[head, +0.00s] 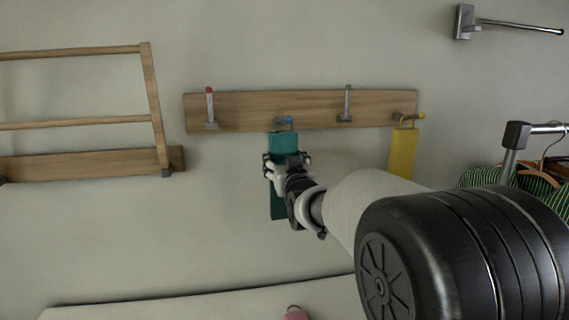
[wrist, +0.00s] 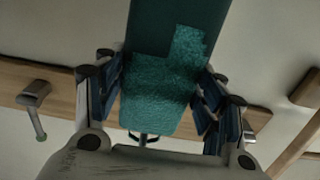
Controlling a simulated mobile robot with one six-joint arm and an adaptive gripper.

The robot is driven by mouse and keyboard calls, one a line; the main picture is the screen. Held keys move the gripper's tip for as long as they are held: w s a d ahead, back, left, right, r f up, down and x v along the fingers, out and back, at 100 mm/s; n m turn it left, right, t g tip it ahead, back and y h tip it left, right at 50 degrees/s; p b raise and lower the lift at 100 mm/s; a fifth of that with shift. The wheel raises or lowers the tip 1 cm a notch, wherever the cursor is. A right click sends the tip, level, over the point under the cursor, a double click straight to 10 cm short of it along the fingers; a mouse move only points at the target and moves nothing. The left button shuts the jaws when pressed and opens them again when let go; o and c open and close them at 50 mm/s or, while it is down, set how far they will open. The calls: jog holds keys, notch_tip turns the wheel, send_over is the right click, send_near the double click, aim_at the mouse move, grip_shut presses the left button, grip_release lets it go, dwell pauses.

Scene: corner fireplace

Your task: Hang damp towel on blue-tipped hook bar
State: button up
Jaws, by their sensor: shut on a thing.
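The teal towel (head: 284,142) hangs in front of the wall, its top edge at the blue-tipped hook (head: 285,121) on the wooden hook board (head: 240,109). I cannot tell whether its loop is over the hook. My gripper (head: 287,162) is shut on the towel below its top edge, and the lower part hangs behind the fingers. In the wrist view the towel (wrist: 160,95) lies between both fingers of the gripper (wrist: 160,100), with lighter and darker teal areas. The board (wrist: 60,88) is behind it.
The red-tipped hook (head: 210,107) and green-tipped hook (head: 347,103) are bare. A yellow cloth (head: 402,152) hangs from the yellow-tipped hook at the right end. A wooden rack (head: 155,105) is on the left wall, and a clothes rail (head: 516,140) with striped garments stands right.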

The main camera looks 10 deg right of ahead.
jog(key=shift+r, duration=0.1)
dwell(0.3)
jog(key=o, duration=1.3)
jog(key=shift+o, duration=0.2)
jog(key=s, duration=1.2)
jog(key=s+f+g, duration=0.4)
jog(key=s+f, duration=0.2)
jog(key=s, duration=0.6)
jog(key=s+f+g, duration=0.5)
jog(key=s+f, duration=0.1)
jog(key=s, duration=0.6)
jog(key=s+f+g, duration=0.4)
jog(key=s+f, duration=0.2)
jog(key=s, duration=0.6)
